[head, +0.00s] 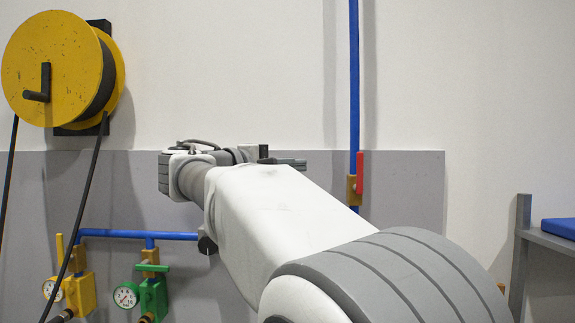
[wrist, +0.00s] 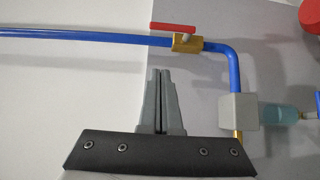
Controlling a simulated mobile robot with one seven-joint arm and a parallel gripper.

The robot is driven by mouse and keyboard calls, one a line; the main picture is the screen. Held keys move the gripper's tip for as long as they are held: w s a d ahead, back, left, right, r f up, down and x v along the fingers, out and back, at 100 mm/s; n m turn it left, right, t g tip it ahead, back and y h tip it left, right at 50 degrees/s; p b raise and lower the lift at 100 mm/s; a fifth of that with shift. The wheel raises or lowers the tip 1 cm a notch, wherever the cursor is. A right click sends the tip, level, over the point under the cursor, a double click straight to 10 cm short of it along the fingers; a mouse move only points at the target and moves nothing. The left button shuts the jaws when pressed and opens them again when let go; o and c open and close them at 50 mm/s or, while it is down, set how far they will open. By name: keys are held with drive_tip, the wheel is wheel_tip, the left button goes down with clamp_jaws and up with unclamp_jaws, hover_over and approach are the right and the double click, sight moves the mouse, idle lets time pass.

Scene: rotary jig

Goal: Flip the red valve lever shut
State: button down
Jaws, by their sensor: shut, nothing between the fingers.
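The red valve lever (head: 360,173) stands upright beside a vertical blue pipe (head: 354,80), in line with it, on a brass valve body (head: 351,189). In the wrist view the red lever (wrist: 172,27) lies parallel to the blue pipe (wrist: 90,38), its pivot end at the brass body (wrist: 187,44). My gripper (head: 304,163) is left of the lever in the head view, partly hidden by my arm. In the wrist view my gripper (wrist: 160,71) is shut and empty, its fingertips short of the pipe in the picture and apart from the lever.
In the wrist view the pipe bends to a grey block (wrist: 238,112) with a teal cylinder (wrist: 278,116). A yellow hose reel (head: 55,70), a yellow valve (head: 82,292) and a green valve (head: 153,297) are at left. A shelf (head: 545,238) stands at right.

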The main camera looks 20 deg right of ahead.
sight(360, 174)
drive_tip(key=s+d+p+x, duration=0.1)
drive_tip(key=s+p+x, duration=0.1)
drive_tip(key=x, duration=1)
drive_tip(key=shift+d+p, duration=0.45)
drive_tip(key=shift+p, duration=0.1)
drive_tip(key=shift+s+a, duration=0.1)
